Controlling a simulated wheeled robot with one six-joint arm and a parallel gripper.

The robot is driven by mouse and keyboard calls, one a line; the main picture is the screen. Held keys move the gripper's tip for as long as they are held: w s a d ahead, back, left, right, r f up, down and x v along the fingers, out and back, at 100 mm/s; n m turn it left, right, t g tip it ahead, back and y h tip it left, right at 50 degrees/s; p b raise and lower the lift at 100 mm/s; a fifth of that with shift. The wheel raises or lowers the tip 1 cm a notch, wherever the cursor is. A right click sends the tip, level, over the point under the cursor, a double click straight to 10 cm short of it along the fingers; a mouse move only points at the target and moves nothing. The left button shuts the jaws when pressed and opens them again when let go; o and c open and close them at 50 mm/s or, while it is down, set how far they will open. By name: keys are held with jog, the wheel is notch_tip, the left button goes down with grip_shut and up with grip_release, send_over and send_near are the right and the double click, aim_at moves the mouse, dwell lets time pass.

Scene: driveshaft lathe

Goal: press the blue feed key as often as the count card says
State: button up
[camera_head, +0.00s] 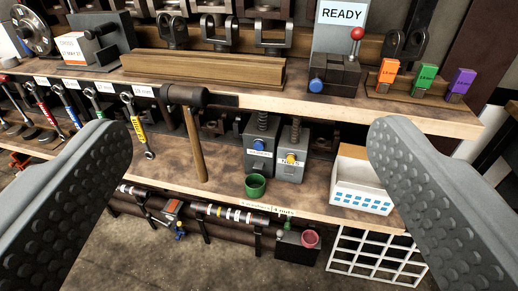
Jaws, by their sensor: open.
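My gripper (250,135) is open, its two grey padded fingers wide apart at the left and right of the picture, with nothing between them up close. Farther off, on the lower shelf, stand two grey feeder boxes with springs on top. The left box has a blue key (258,145) above a white label; the right box has a yellow key (291,159). A green cup (255,185) stands in front of the left box. A small card (284,212) on the shelf's front edge seems to read "nuts"; its print is too small to be sure.
A hammer (188,95) hangs left of the boxes, beside several wrenches. A white bin (361,185) stands to their right. Above, a READY sign (342,14) tops a unit with another blue knob (316,85) and a red-ball lever (357,34). The upper shelf (420,112) overhangs the boxes.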

grip_shut()
dwell(1.5)
